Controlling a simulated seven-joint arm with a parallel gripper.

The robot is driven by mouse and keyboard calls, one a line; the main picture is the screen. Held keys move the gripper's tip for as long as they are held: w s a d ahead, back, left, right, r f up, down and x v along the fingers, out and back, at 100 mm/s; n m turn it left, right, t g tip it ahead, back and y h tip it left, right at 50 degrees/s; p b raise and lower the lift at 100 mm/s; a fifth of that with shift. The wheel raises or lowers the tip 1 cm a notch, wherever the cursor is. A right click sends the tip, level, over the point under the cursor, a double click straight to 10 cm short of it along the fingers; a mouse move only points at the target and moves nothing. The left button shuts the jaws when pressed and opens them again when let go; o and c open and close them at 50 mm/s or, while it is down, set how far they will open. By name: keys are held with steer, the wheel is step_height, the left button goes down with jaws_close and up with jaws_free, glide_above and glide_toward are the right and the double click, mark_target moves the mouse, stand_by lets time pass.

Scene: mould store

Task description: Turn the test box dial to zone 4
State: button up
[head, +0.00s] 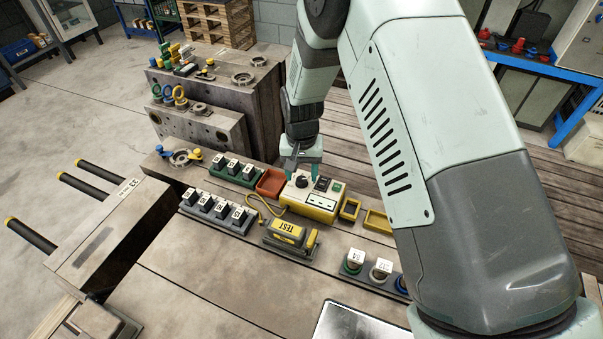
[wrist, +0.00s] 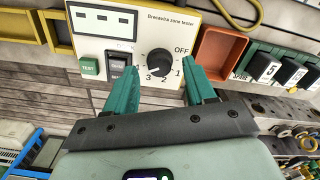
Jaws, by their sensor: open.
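The test box (head: 325,199) is cream with a yellow base and stands on the bench in the head view; its cream face (wrist: 196,30) fills the top middle of the wrist view. Its black round dial (wrist: 159,63) has OFF, 1, 2 and 3 printed around it; I see no 4, and the left finger covers part of the face there. The dial's pointer direction is too small to tell. My gripper (wrist: 157,70) is open, its teal fingers on either side of the dial; I cannot tell whether they touch it. In the head view my gripper (head: 301,168) is above the dial (head: 302,181).
A green TEST button (wrist: 89,67) and a black switch (wrist: 118,60) sit beside the dial. An orange tray (head: 271,183) adjoins the box. Numbered black blocks (head: 216,210), a yellow TEST unit (head: 287,233) and yellow frames (head: 377,221) stand nearby. The front of the bench is mostly clear.

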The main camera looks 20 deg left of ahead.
mark_target(302, 179)
step_height(302, 179, up, 10)
steer(key=shift+f, duration=0.15)
stand_by(0.5)
